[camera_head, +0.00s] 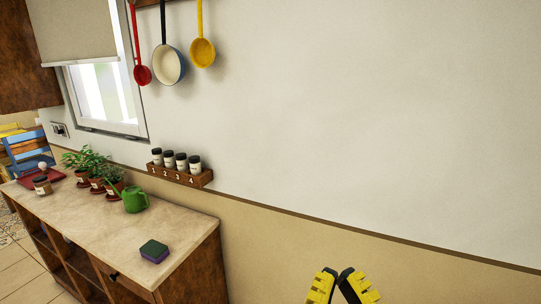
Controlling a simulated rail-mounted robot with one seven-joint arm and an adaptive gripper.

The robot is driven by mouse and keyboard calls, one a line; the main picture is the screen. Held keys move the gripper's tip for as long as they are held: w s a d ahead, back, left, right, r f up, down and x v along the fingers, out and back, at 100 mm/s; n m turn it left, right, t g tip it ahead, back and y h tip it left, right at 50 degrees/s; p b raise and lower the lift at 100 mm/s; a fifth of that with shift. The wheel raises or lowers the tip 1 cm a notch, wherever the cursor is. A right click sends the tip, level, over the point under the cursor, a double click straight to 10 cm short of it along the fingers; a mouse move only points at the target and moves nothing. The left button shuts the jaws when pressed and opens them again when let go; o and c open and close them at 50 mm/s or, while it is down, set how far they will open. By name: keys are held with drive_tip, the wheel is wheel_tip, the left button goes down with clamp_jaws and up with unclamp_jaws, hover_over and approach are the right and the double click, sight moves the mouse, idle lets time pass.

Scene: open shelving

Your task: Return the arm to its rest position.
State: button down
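My gripper (338,272) shows at the bottom edge, right of centre. Its two black fingers with yellow ribbed parts point up and lean towards each other, with their tips close together. The rest of the gripper and the arm are below the picture's edge. Nothing shows between the fingertips. Whether the fingers are fully shut is unclear from this angle. The gripper appears to the right of the wooden shelf unit (190,277), in front of the beige lower wall, with no object touching it in view.
The unit's top bears a green and purple sponge (154,251), a green watering can (134,200), potted plants (98,175), a jar (42,185) and a red tray (62,178). A numbered rack (182,176) holds several jars. Pans (168,65) hang above. The right side looks clear.

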wheel_tip(320, 180, up, 38)
drive_tip(key=p, duration=3.4)
drive_tip(key=shift+f, duration=0.25)
drive_tip(key=shift+f, duration=0.1)
